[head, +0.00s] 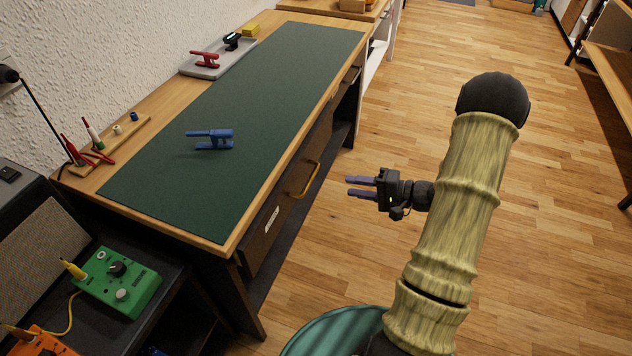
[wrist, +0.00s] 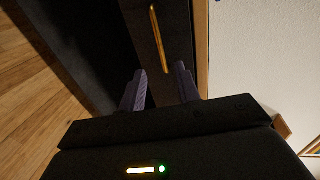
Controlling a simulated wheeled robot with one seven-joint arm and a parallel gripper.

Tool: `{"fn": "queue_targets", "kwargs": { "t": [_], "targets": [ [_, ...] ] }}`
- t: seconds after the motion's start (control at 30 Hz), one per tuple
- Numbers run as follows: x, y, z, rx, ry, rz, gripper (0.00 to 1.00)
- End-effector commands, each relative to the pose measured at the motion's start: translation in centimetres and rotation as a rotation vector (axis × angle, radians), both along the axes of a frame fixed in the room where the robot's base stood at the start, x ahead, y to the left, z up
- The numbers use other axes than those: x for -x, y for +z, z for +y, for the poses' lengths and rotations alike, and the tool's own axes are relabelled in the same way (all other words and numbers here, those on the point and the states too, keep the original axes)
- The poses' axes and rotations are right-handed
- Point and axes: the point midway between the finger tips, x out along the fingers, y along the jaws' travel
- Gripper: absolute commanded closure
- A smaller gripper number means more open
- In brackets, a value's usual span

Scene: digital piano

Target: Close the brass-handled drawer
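The brass-handled drawer (head: 268,235) is in the front of the wooden workbench, below the top's near edge. Its brass handle (head: 304,180) faces the floor side, and a small white label sits on the same front. I cannot tell how far the drawer stands out. My gripper (head: 361,187) is to the right of the handle, over the floor, with its purple fingers pointing at the bench. In the wrist view the fingers (wrist: 160,88) are apart and empty. The brass handle (wrist: 160,38) shows beyond them on the dark drawer front (wrist: 181,35), apart from both fingertips.
The workbench has a green mat (head: 270,100) with a blue clamp (head: 211,139) on it. A grey tray (head: 218,62) with a red clamp stands at the back. A green pedal (head: 117,281) sits on the dark stand at the left. The floor (head: 480,50) behind the arm is clear.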

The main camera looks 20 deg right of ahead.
Motion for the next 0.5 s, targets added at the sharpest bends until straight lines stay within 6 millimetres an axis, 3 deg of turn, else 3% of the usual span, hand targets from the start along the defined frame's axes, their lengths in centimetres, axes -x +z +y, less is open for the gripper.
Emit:
{"fn": "queue_targets", "kwargs": {
  "t": [0.5],
  "targets": [
    [-5.2, -2.0, 7.4, 0.000, 0.004, -0.002, 0.67]
  ]
}}
